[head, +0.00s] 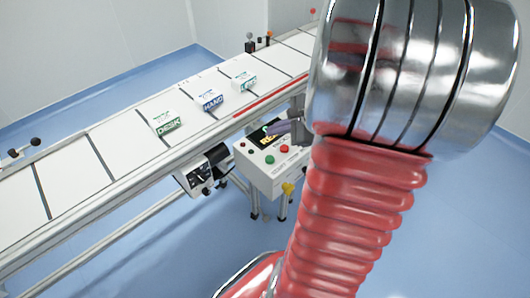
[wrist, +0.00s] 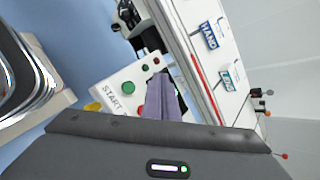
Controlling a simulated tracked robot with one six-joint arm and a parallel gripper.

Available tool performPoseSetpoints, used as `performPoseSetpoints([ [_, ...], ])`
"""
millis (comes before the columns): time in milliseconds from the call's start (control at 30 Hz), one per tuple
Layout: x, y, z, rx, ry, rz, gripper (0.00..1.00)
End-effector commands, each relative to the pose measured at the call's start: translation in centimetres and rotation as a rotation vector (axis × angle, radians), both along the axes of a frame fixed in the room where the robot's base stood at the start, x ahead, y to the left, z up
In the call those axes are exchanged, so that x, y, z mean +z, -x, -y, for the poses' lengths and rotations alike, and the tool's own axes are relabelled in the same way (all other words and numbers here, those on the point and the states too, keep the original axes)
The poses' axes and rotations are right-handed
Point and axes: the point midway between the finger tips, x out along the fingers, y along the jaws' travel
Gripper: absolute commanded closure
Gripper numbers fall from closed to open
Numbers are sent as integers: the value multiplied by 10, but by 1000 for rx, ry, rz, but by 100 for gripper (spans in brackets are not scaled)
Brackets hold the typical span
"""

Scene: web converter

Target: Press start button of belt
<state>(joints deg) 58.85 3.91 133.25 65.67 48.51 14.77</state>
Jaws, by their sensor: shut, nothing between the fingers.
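The control box (head: 267,180) is a white box beside the belt, with a dark display and several buttons on its sloped top. The large green button (head: 270,159) is on its front part; in the wrist view the green button (wrist: 128,88) is beside the word START. A red button (head: 284,149) is to its right in the head view. My gripper (head: 271,128) is shut and empty, its purple-grey fingers over the panel near the display. In the wrist view the fingers (wrist: 161,80) show right of the green button, apart from it in the picture, and cover part of the panel.
The white conveyor belt (head: 117,155) runs diagonally behind the box, carrying a DESK carton (head: 167,124), a HAND carton (head: 210,101) and another carton (head: 244,81). A yellow knob (head: 288,188) is on the box's front. A motor unit (head: 199,176) hangs left of it. Blue floor in front is clear.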

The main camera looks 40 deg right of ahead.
Motion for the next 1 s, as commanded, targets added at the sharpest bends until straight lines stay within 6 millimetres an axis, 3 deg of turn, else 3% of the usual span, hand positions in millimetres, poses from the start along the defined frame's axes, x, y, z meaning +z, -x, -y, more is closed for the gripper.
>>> performPoseSetpoints([
  [367,-5,0,-1,5,1,-1,100],
  [1000,-68,0,-2,4,-1,-3,100],
])
